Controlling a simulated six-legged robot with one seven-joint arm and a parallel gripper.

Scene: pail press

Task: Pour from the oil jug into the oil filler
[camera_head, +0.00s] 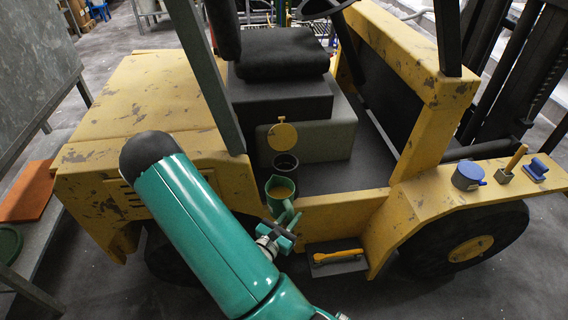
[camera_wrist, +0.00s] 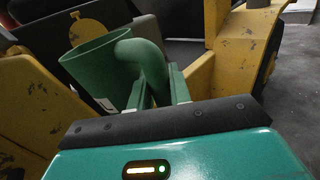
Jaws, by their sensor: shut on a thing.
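The green oil jug (camera_head: 271,193) is in my gripper, and yellowish oil shows inside its mouth in the head view. It looks close to upright. My gripper (camera_head: 289,222) is shut on the jug's handle; in the wrist view its two fingers (camera_wrist: 158,88) stand either side of the handle, and the jug (camera_wrist: 92,68) is to the left. The oil filler (camera_head: 284,170) is a dark round neck just beyond the jug, with a raised round yellow cap (camera_head: 282,137) behind it. The jug's rim is near the filler and partly hides its lower part. The cap also shows in the wrist view (camera_wrist: 86,28).
The filler sits beside the black seat (camera_head: 283,53) of a worn yellow vehicle. A blue round container (camera_head: 468,176), a yellow-handled tool (camera_head: 511,165) and a blue object (camera_head: 537,169) stand on the right fender.

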